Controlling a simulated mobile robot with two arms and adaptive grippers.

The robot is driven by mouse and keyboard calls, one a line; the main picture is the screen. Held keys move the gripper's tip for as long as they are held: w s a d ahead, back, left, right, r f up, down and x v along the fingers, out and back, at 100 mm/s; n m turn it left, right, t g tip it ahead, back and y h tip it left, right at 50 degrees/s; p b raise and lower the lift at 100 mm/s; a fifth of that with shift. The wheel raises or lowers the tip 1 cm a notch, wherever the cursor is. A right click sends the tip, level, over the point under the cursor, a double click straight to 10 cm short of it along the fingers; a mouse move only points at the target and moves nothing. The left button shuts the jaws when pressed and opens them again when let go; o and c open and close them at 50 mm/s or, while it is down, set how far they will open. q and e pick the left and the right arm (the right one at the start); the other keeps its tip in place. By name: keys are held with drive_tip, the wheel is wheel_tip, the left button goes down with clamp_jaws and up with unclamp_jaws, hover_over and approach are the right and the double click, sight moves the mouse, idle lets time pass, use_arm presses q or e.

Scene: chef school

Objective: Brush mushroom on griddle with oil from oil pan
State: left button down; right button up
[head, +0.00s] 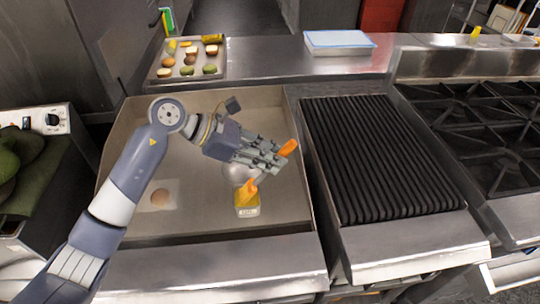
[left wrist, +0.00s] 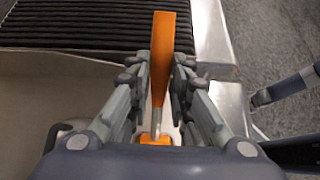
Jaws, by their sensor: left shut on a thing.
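My left gripper (head: 272,156) is shut on a brush with an orange handle (head: 289,148), above the right part of the griddle (head: 140,222). The handle (left wrist: 162,55) stands between the fingers in the left wrist view, with a thin metal shaft below. The brush's orange head (head: 248,187) hangs low, at the edge of a small yellow container (head: 247,209); I cannot tell whether they touch. A pale round pan or bowl (head: 232,172) shows partly behind the gripper. A brown round piece, seemingly the mushroom (head: 172,193), lies on the griddle's left side.
A ribbed black grill (head: 385,160) stands right of the griddle, then gas burners (head: 480,120). Behind the griddle, a tray of vegetables (head: 220,63) and a blue-white board (head: 338,40) lie on the steel counter. The griddle has raised side walls.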

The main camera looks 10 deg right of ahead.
sight(289, 142)
use_arm(q)
drive_tip(key=shift+w+r+p, duration=0.1)
drive_tip(key=shift+r+p, duration=0.3)
drive_tip(key=shift+r, duration=0.5)
drive_tip(key=shift+r+p, duration=0.85)
drive_tip(key=shift+r, duration=1.75)
